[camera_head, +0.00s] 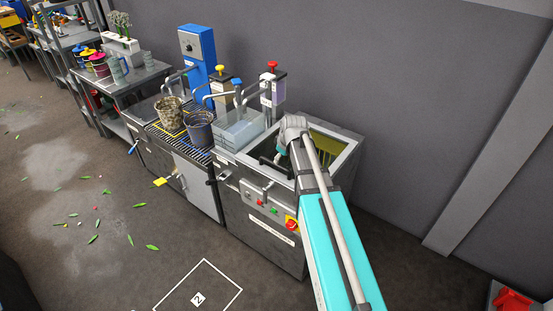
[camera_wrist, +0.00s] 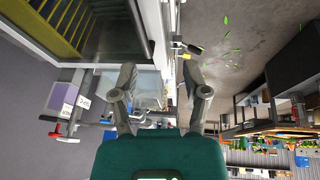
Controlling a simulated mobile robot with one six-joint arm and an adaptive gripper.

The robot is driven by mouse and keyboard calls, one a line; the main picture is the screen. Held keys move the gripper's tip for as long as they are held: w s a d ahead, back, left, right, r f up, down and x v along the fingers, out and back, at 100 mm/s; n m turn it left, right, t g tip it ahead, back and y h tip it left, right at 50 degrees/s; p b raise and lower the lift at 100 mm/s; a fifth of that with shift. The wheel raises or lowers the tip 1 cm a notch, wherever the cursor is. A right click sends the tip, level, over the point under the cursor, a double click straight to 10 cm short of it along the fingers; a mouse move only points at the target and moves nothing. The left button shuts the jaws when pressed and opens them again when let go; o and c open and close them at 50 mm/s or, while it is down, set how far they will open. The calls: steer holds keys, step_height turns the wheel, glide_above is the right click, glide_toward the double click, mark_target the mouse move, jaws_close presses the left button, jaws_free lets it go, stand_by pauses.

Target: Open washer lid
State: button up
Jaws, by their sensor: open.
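The washer (camera_head: 262,235) is a grey metal cabinet with buttons on its front. Its right-hand basin (camera_head: 345,158) is open at the top and shows a dark inside and a yellow brush. A clear box-like cover (camera_head: 238,130) sits left of this basin; I cannot tell whether it is the lid. My gripper (camera_head: 281,155) is over the basin, partly hidden by my wrist. In the wrist view, my gripper (camera_wrist: 158,78) has its fingers spread with nothing held. The clear cover (camera_wrist: 146,88) shows between and beyond them.
Soap dispensers (camera_head: 271,88) and a blue column (camera_head: 197,55) stand behind the cabinets. Two buckets (camera_head: 170,113) stand on the grate to the left. A red stop button (camera_head: 291,224) sits on the washer front. The floor in front has scattered leaves.

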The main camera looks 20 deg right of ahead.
steer(key=w+d, duration=0.1)
steer(key=w+r+n, duration=0.1)
steer(key=shift+w+d+r+t, duration=0.15)
steer(key=shift+w+d+t, duration=0.15)
steer(key=shift+w+d, duration=0.1)
steer(key=shift+w+a, duration=0.1)
steer(key=b+x, duration=1.2)
steer(key=x, duration=0.1)
steer(key=shift+w+a+f, duration=0.1)
steer(key=shift+f, duration=0.25)
stand_by(0.3)
stand_by(0.4)
jaws_close()
